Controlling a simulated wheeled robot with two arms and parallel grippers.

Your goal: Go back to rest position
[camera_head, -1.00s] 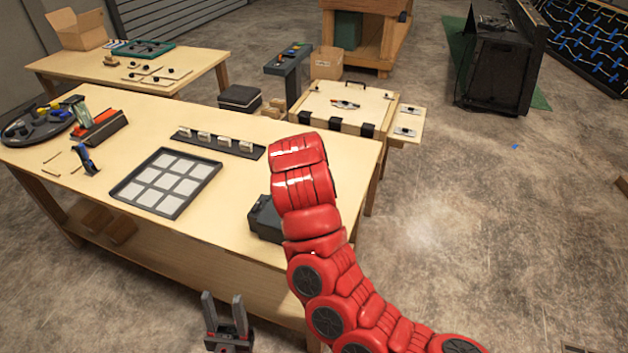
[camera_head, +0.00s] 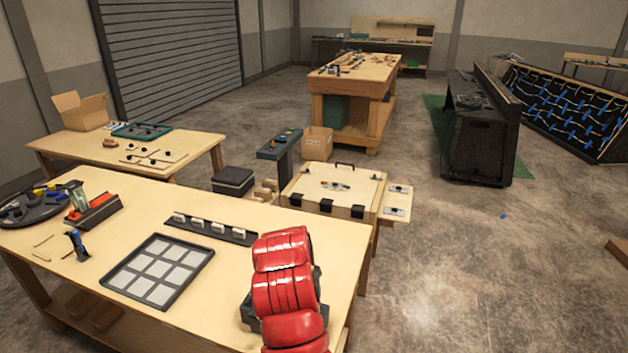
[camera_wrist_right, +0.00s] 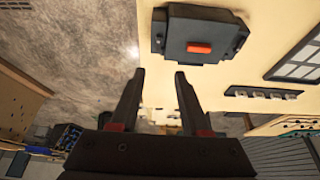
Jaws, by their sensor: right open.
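My right arm (camera_head: 284,290) reaches up from the bottom of the head view over the table's right end. Its gripper is hidden there. In the right wrist view my right gripper (camera_wrist_right: 160,80) is open, with nothing between its fingers. A dark box with an orange-red button (camera_wrist_right: 199,48) lies on the table beyond the fingertips, apart from them. In the head view this dark box (camera_head: 249,312) is mostly hidden behind my arm. My left gripper is in neither current view.
The wooden table (camera_head: 225,295) holds a grid panel (camera_head: 158,271), a black strip with several light blocks (camera_head: 215,229), a red-topped holder (camera_head: 93,212) and a round dark tray (camera_head: 20,212). A wooden case (camera_head: 333,187) stands behind. The floor at right (camera_head: 470,270) is mostly clear.

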